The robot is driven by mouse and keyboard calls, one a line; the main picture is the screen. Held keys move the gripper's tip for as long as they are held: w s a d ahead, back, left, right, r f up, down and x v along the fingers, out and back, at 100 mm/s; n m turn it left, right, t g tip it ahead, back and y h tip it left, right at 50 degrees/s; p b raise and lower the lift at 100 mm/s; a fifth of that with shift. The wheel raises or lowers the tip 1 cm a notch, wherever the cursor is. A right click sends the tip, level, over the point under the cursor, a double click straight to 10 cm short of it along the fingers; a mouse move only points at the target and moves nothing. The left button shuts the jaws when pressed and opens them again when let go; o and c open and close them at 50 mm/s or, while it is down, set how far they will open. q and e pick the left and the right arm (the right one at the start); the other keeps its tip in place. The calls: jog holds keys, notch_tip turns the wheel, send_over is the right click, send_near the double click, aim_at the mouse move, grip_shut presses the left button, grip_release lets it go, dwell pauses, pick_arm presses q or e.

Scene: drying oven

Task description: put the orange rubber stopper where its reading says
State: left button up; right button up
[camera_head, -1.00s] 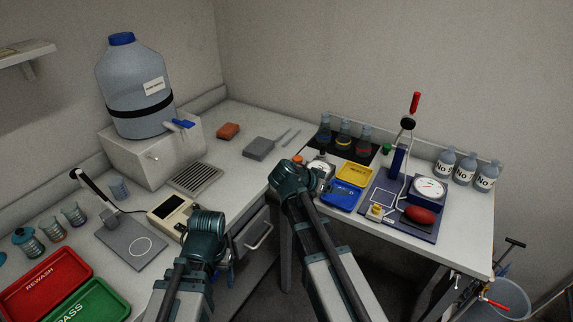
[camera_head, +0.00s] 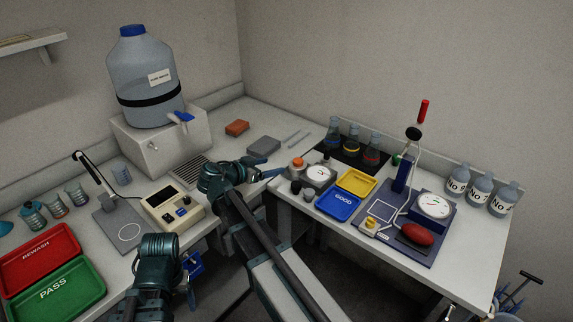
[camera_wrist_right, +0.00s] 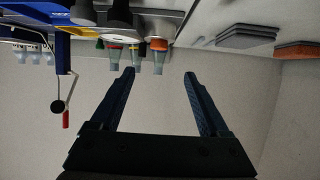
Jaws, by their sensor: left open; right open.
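The orange rubber stopper (camera_head: 298,161) is at the left end of the right-hand table, beside a small round dial gauge (camera_head: 318,172). It also shows in the right wrist view (camera_wrist_right: 158,44), which looks upside down, just beyond the fingertips. My right gripper (camera_head: 268,178) is open and empty, left of the stopper and apart from it; its open fingers also show in the wrist view (camera_wrist_right: 160,75). My left gripper (camera_head: 192,268) is open, low at the front left, away from the stopper. A blue GOOD tray (camera_head: 338,214) and a yellow tray (camera_head: 356,183) lie right of the gauge.
Two dark stoppers (camera_head: 301,190) stand near the table's front edge. Several banded flasks (camera_head: 353,143) stand behind the gauge. A blue-board rig (camera_head: 425,253) with a dial and red bulb is at right. REWASH (camera_head: 40,255) and PASS (camera_head: 62,285) trays lie far left.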

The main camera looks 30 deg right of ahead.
jog(key=b, duration=0.3)
send_near(297, 161)
jog(key=shift+x, duration=1.25)
jog(key=shift+w+d+f, duration=0.25)
jog(key=shift+w+d, duration=0.1)
jog(key=shift+d, duration=0.25)
jog(key=b+x, duration=0.2)
jog(key=x, duration=0.3)
jog(key=shift+s+d+f, duration=0.1)
jog(key=shift+d+f, duration=0.05)
grip_shut()
